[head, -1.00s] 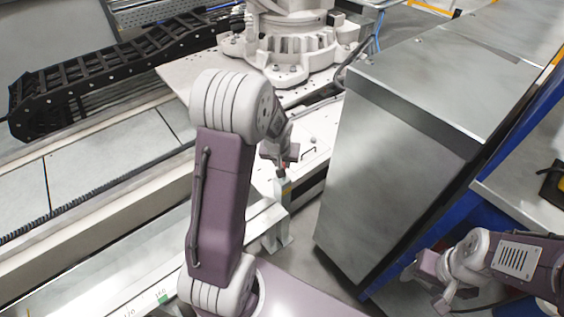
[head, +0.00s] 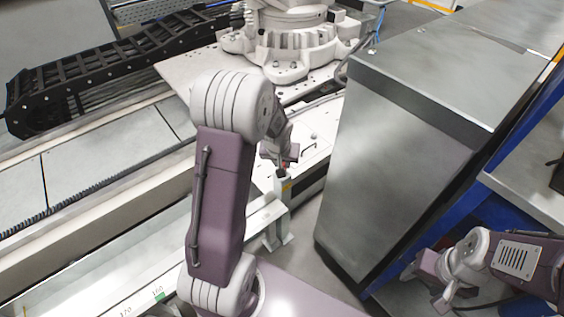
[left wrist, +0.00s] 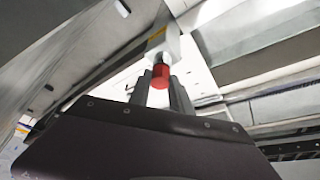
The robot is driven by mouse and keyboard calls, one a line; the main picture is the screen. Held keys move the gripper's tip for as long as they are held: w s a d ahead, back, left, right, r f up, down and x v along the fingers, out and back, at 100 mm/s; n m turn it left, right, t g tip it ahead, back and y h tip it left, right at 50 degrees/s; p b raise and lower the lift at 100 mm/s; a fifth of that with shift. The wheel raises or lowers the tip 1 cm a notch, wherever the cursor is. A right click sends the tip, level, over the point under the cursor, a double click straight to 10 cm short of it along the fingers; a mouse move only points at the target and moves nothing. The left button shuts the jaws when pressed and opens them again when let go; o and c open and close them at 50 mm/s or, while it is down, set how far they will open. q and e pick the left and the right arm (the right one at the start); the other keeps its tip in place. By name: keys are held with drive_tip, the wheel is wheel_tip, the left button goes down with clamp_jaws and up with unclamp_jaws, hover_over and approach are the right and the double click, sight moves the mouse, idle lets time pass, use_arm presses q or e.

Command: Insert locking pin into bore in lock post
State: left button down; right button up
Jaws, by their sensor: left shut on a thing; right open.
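My left gripper (head: 286,160) is at the top of the lock post (head: 283,188), a pale upright post with a yellow label. In the left wrist view the gripper's two grey fingers (left wrist: 161,90) are shut on the locking pin (left wrist: 161,73), which has a red body. A short grey part shows between the red body and the post (left wrist: 164,45). The bore is hidden, and I cannot tell whether the pin tip is inside it. In the head view only a little red of the pin shows under the fingers. My right gripper (head: 432,281) is open and empty at the lower right.
A large grey metal cabinet (head: 390,170) stands just right of the post. A white rail (head: 100,270) runs along the lower left. A black cable chain (head: 90,80) and a white robot base (head: 290,45) are behind. A grey shelf (head: 530,170) is at the right.

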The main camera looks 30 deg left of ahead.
use_arm(q)
drive_tip(key=shift+f, duration=0.2)
drive_tip(key=c, duration=1.1)
unclamp_jaws()
drive_tip(key=p+v, duration=0.4)
drive_tip(key=v, duration=0.5)
drive_tip(key=shift+p, duration=0.3)
